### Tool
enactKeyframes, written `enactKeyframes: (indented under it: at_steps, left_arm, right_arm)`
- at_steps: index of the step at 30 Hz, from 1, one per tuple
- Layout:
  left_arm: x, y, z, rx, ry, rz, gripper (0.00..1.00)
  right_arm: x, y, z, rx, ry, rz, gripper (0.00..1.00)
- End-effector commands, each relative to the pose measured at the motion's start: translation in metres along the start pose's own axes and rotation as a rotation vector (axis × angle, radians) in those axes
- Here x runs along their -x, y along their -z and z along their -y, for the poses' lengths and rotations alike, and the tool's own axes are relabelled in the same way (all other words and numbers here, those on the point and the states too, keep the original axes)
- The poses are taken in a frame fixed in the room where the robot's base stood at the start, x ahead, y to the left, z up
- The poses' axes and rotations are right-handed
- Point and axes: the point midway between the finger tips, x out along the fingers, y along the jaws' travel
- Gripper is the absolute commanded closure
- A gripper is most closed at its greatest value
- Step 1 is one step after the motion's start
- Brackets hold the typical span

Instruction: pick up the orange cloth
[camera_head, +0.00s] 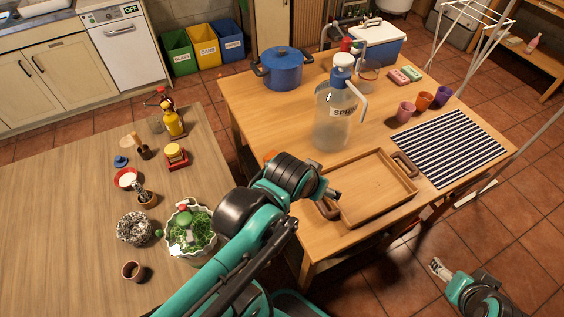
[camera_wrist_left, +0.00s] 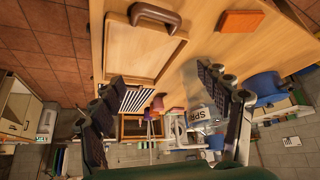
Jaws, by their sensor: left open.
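The orange cloth (camera_wrist_left: 240,22) lies flat as a small folded rectangle on the wooden table, at the top of the left wrist view. In the head view only a small orange edge (camera_head: 270,156) shows, the rest hidden behind my left arm. My left gripper (camera_head: 332,194) is over the near-left part of the table, by the tray's near handle, to the right of the cloth. In the left wrist view its fingers (camera_wrist_left: 163,80) are spread wide with nothing between them. My right gripper (camera_head: 438,268) is low at the right, off the table; its jaws are too small to read.
A wooden tray (camera_head: 351,218) lies to the right of the cloth. A large spray bottle (camera_head: 332,118) and a blue pot (camera_head: 283,73) stand further back. A striped mat (camera_head: 450,147) and several cups are at the right. A second table (camera_head: 70,200) with several items stands left.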

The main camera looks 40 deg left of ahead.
Motion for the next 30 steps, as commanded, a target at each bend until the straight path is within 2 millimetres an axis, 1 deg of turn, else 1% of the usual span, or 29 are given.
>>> enactKeyframes:
  at_steps: [8, 11, 14, 17, 19, 22, 24, 27, 30]
  left_arm:
    - [-0.011, 0.023, 0.02, 0.171, 0.04, 0.069, 0.24]
    - [-0.019, 0.033, 0.032, 0.26, 0.063, 0.104, 0.24]
    - [-0.03, 0.045, 0.048, 0.374, 0.093, 0.147, 0.24]
    - [-0.049, 0.059, 0.071, 0.53, 0.138, 0.202, 0.24]
    - [-0.066, 0.067, 0.092, 0.654, 0.175, 0.244, 0.24]
    - [-0.093, 0.074, 0.123, 0.832, 0.234, 0.302, 0.24]
    - [-0.113, 0.075, 0.146, 0.953, 0.276, 0.339, 0.24]
    - [-0.139, 0.071, 0.176, 1.108, 0.334, 0.386, 0.24]
    - [-0.161, 0.065, 0.2, 1.227, 0.382, 0.42, 0.24]
  right_arm:
    - [-0.001, -0.001, 0.0, 0.0, 0.0, 0.0, 0.29]
    - [-0.002, -0.001, 0.0, 0.0, 0.0, 0.0, 0.29]
    - [-0.002, -0.002, 0.0, 0.0, 0.0, 0.0, 0.29]
    - [-0.003, -0.002, 0.0, 0.0, 0.0, 0.0, 0.29]
    - [-0.004, -0.003, 0.0, 0.0, 0.0, 0.0, 0.29]
    - [-0.004, -0.003, 0.0, 0.0, 0.0, 0.0, 0.29]
    - [-0.005, -0.004, 0.0, 0.0, 0.0, 0.0, 0.29]
    - [-0.006, -0.004, 0.0, 0.0, 0.0, 0.0, 0.29]
    - [-0.006, -0.004, 0.0, 0.0, 0.0, 0.0, 0.29]
